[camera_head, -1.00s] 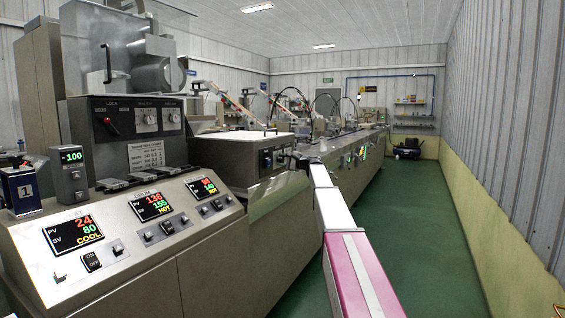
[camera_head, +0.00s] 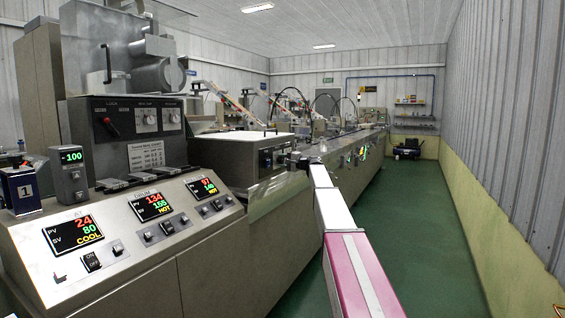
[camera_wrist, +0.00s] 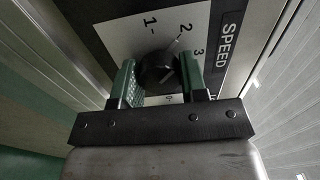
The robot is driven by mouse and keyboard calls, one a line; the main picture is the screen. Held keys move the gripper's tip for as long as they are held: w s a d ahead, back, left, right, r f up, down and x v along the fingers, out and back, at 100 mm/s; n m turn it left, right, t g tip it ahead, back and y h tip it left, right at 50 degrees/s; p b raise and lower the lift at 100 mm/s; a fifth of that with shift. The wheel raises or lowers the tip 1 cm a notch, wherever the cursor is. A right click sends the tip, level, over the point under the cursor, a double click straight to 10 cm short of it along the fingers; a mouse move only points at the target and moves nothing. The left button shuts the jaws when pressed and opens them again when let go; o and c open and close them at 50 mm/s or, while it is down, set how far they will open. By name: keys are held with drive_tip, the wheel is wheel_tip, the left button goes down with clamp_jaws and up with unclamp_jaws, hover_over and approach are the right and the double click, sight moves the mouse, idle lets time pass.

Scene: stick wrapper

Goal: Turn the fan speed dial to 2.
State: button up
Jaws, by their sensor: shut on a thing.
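The fan speed dial is a black round knob (camera_wrist: 155,70) on a white scale plate (camera_wrist: 125,35) marked 1, 2 and 3, beside the word SPEED. In the wrist view my gripper (camera_wrist: 158,80) has its two green fingers on either side of the knob, shut on it. The knob's upper side faces the 2 on the scale; its exact pointer direction is hard to read. In the head view my gripper (camera_head: 298,161) is at the side panel of the grey machine (camera_head: 272,158), and the dial is too small to make out there.
A control console (camera_head: 150,225) with several lit displays and switches stands at the left front. A long production line (camera_head: 340,155) runs to the back. The green floor aisle (camera_head: 410,230) on the right is clear, beside a ribbed wall (camera_head: 510,130).

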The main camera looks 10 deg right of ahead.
drive_tip(key=o, duration=0.9)
drive_tip(key=shift+s+d, duration=0.1)
drive_tip(key=shift+d, duration=0.05)
drive_tip(key=v, duration=1)
drive_tip(key=shift+s+d, duration=0.2)
drive_tip(key=shift+f, duration=0.1)
